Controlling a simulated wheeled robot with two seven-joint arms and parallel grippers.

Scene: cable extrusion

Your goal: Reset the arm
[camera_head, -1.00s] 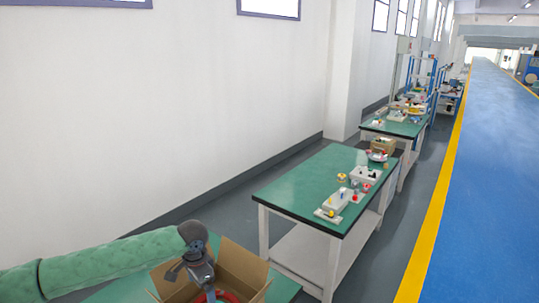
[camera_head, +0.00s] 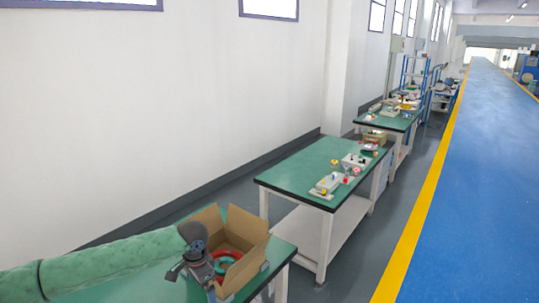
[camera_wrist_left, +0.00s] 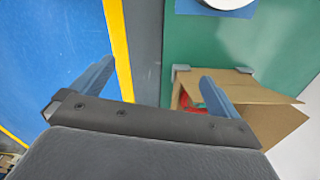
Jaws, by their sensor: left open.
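My left gripper (camera_head: 206,278) hangs at the end of the green-sleeved arm, in front of the open cardboard box (camera_head: 250,239). In the left wrist view the two fingers of the gripper (camera_wrist_left: 155,84) are wide apart, with nothing between them. One finger overlaps the box (camera_wrist_left: 262,118) in that view; I cannot tell whether it touches. A red ring (camera_head: 224,254) and a teal ring lie in the box, partly hidden by the gripper. My right gripper is not in view.
The box stands on a green table (camera_head: 283,250) near its edge. A second green table (camera_head: 300,177) with small parts stands beyond it, and more tables further back. A white wall (camera_head: 150,110) runs along the left. A clear blue aisle (camera_head: 470,190) lies to the right.

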